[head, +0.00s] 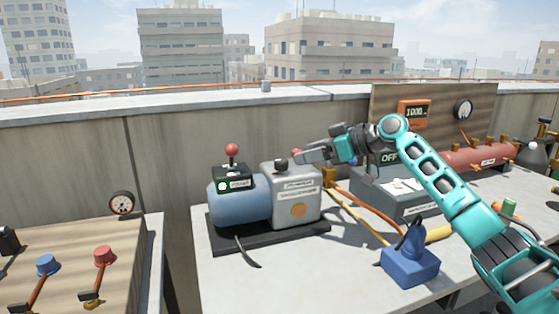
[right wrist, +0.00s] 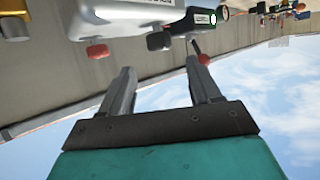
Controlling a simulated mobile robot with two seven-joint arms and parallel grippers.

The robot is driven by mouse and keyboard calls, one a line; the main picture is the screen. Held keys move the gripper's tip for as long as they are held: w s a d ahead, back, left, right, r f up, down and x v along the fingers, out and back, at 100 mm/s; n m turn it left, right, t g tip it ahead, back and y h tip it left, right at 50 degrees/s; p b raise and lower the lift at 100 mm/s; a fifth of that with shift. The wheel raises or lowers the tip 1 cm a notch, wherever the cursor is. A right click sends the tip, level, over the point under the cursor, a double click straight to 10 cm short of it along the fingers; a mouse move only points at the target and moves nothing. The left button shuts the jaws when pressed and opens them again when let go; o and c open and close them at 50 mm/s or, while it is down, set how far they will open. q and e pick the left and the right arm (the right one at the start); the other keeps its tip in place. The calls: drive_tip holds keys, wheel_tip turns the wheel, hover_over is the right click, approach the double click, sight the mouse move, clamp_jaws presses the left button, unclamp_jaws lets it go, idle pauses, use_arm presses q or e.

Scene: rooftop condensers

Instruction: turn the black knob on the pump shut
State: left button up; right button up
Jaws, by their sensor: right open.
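The pump (head: 240,204) has a blue motor and a grey housing and stands on a black base on the table. Its black knob (head: 281,164) sits on top of the grey housing. My right gripper (head: 303,157) reaches in from the right, open and empty, just above and right of the black knob. A red knob (head: 297,152) shows partly behind the gripper. In the right wrist view, turned over, the black knob (right wrist: 158,41) lies beyond and between the spread fingers (right wrist: 163,78), apart from them. The red knob (right wrist: 97,50) is beside it. My left gripper is not in view.
A red-balled lever (head: 232,150) stands up from the pump's switch box. An orange hose and a yellow hose run right of the pump. A blue block (head: 410,266) stands at the front. A wooden panel with levers (head: 75,260) is at left.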

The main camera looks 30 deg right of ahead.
sight(283, 160)
drive_tip(key=x, duration=0.7)
drive_tip(key=shift+w+a+f, duration=0.1)
drive_tip(key=shift+w+a, duration=0.05)
drive_tip(key=shift+w, duration=0.05)
drive_tip(key=shift+w+a+f, duration=0.2)
drive_tip(key=shift+w+a, duration=0.05)
drive_tip(key=shift+w, duration=0.1)
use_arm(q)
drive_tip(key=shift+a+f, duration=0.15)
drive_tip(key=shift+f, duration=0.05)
